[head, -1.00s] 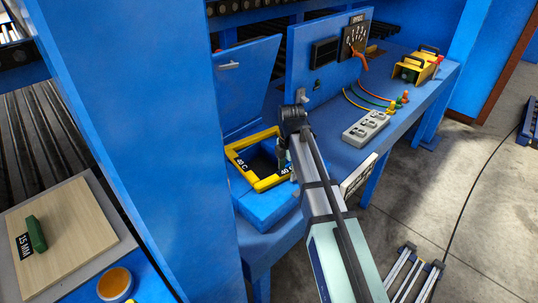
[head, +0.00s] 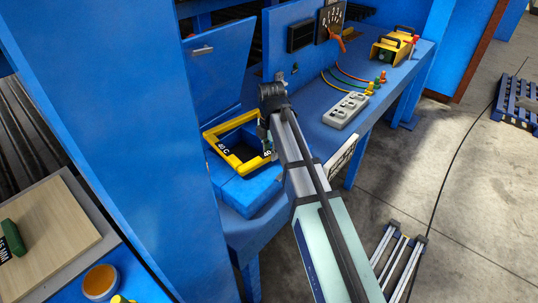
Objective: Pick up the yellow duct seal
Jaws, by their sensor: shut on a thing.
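The yellow duct seal (head: 213,134) is a square frame with dark "40 C" labels. It sits over the open top of a blue duct box (head: 250,192) at the near end of the blue bench. My gripper (head: 267,147) points down at the seal's right side and is shut on it. The arm and gripper cover part of that right side, and the fingertips are small and hard to make out. I cannot tell whether the seal touches the box or is slightly above it.
A raised blue lid (head: 218,68) and an upright blue panel (head: 298,62) stand behind the seal. A grey socket strip (head: 345,110), cables and a yellow tool carrier (head: 393,46) are farther along the bench. A blue post (head: 120,110) stands at left.

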